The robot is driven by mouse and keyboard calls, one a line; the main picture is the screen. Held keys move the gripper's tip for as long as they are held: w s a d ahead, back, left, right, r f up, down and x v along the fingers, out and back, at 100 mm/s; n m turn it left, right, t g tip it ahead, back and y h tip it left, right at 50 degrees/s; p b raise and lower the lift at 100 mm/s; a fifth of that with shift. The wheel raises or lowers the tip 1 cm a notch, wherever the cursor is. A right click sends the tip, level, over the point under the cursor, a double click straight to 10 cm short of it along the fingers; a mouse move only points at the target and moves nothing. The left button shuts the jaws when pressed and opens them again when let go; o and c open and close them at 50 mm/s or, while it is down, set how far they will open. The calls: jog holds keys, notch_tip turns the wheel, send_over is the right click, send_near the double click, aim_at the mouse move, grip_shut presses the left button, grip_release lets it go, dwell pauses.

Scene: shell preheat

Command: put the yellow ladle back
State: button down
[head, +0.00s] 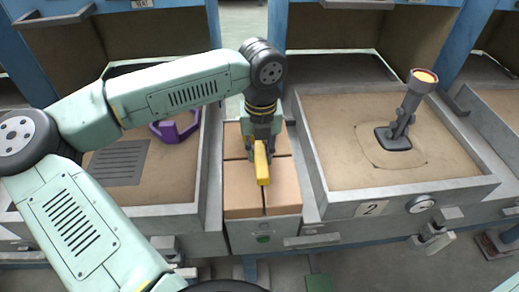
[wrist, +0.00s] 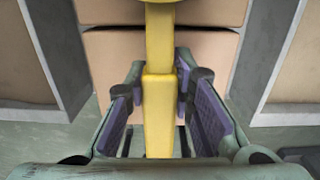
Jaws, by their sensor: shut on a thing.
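The yellow ladle (head: 262,163) is in my gripper (head: 260,147), over the tan blocks in the narrow middle bay in the head view. In the wrist view its yellow handle (wrist: 159,110) runs upright between the two purple-padded fingers of my gripper (wrist: 158,90), which are shut on it. I cannot tell from these views whether the ladle touches the blocks below.
Tan blocks (head: 243,200) fill the middle bay. To the right, a sand tray (head: 338,180) marked 2 holds a grey upright piece (head: 407,108) with an orange top. To the left, a sand tray (head: 180,185) holds a purple piece (head: 176,129) and a dark slotted plate (head: 115,163).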

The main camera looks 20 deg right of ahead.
jog(key=shift+f, duration=0.15)
jog(key=c, duration=1.4)
grip_release()
notch_tip(320, 180, up, 12)
jog(key=b, duration=0.1)
jog(key=shift+s+r, duration=0.2)
jog(key=shift+r, duration=0.05)
